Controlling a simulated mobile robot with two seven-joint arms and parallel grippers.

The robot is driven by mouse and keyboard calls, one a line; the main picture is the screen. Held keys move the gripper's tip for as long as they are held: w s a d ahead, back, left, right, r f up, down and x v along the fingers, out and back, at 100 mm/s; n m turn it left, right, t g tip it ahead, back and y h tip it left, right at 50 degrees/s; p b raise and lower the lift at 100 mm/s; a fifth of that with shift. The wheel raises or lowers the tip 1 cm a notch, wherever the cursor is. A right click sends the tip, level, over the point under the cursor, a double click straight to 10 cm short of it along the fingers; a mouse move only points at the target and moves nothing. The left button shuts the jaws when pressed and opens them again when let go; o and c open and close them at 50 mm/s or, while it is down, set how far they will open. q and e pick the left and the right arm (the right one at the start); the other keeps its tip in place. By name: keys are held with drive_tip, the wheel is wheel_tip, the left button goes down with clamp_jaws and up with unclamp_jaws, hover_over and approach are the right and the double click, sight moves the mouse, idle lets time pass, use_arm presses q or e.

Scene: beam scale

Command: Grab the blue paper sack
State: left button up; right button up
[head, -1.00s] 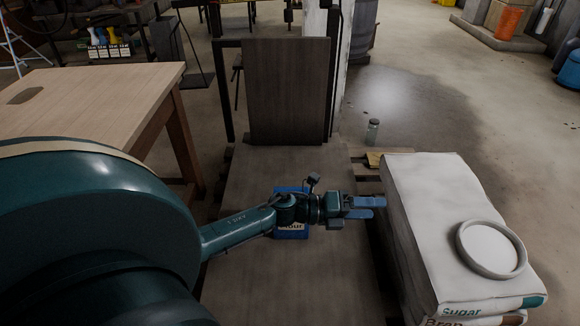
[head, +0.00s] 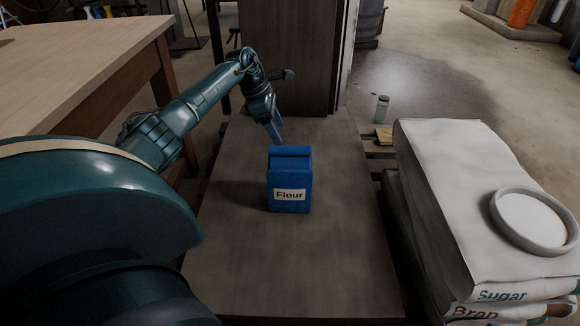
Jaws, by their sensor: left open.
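The blue paper sack (head: 290,175), with a white label reading "Flour", stands upright on a dark wooden platform (head: 300,265). It is in the middle of the head view, fully in sight. My left gripper (head: 275,133) is behind and above the sack's top left, its fingers pointing down. It is open and holds nothing. From this angle I cannot tell how far it is from the sack. My right gripper is not in view.
A stack of large sacks (head: 430,200), labelled Sugar and Bran, stands right of the platform, with a round white dish (head: 533,222) on top. A wooden table (head: 85,75) is at the left. A dark upright board (head: 285,60) rises behind the sack. A small jar (head: 381,108) stands beyond.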

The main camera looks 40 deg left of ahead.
sight(287, 146)
use_arm(q)
drive_tip(key=x, duration=0.3)
drive_tip(key=shift+w+d+f+b, duration=0.1)
drive_tip(key=shift+f+b, duration=0.2)
drive_tip(key=shift+b, duration=0.1)
drive_tip(key=b+x, duration=0.2)
drive_tip(key=x, duration=0.3)
drive_tip(key=shift+w, duration=0.15)
drive_tip(key=shift+d+f+b, duration=0.1)
drive_tip(key=shift+f+b, duration=0.05)
drive_tip(key=shift+b, duration=0.15)
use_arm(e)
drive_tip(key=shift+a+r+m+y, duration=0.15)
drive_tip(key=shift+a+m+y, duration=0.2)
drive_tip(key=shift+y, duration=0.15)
use_arm(q)
drive_tip(key=shift+f, duration=0.25)
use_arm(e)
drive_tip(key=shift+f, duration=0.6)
